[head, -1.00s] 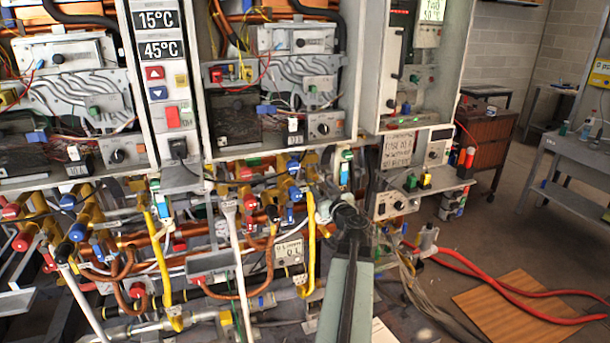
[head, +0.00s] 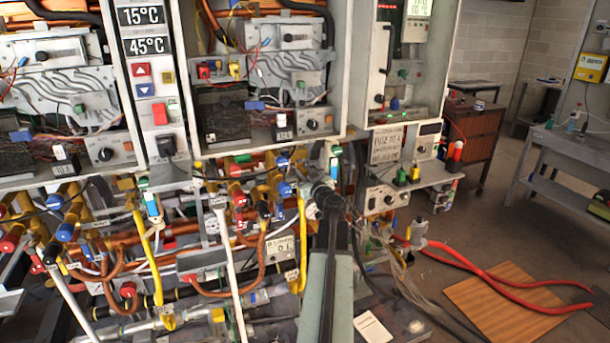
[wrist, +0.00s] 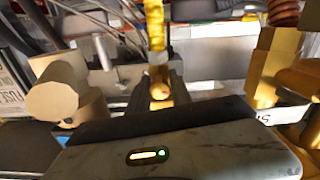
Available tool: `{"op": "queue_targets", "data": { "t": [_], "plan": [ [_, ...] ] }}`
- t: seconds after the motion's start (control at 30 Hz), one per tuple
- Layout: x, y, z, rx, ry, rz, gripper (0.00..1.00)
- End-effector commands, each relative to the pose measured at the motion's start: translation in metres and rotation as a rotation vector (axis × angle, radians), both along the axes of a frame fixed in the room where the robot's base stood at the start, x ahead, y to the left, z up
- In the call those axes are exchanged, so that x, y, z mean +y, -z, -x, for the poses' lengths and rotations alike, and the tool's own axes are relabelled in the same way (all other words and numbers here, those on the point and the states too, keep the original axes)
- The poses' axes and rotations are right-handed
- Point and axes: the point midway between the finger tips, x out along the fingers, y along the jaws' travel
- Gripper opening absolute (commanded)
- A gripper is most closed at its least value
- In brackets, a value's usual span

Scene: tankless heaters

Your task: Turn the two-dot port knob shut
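My gripper (wrist: 160,92) shows in the wrist view as two dark fingers a short way apart. A small yellow-orange rounded piece (wrist: 160,90) shows between or just beyond them. I cannot tell whether the fingers touch it. A yellow vertical pipe (wrist: 155,25) rises behind it. In the head view my arm reaches up to the pipework under the heaters, and its end hides the fingertips. No dot marks are readable, so I cannot tell which knob is the two-dot port knob.
A large tan knob-like piece (wrist: 52,98) stands left of the fingers, and yellow fittings (wrist: 265,65) stand close on the right. In the head view, valves and pipes crowd the left. Red hoses (head: 480,272) and a wooden board (head: 475,305) lie on the floor at right.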

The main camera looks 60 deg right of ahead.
Motion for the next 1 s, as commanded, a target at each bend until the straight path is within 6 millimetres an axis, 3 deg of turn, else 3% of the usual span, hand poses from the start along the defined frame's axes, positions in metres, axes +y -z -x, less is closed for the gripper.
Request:
{"op": "queue_targets", "data": {
  "t": [0.1,0.27,0.6,0.9,0.93,1.0],
  "plan": [
    [0.0,0.0,0.0002,0.0,0.0,0.0,0.0],
    [0.0002,0.0001,0.0003,-0.019,-0.001,-0.027,0.0],
    [0.0009,0.0001,0.0001,-0.227,-0.001,-0.311,0.0],
    [0.0009,0.0003,0.0005,-0.241,-0.001,-0.33,0.0],
    [0.0009,0.0003,0.0005,-0.241,-0.001,-0.33,0.26],
    [0.0008,0.0003,0.0005,-0.24,-0.001,-0.329,0.45]
  ]
}}
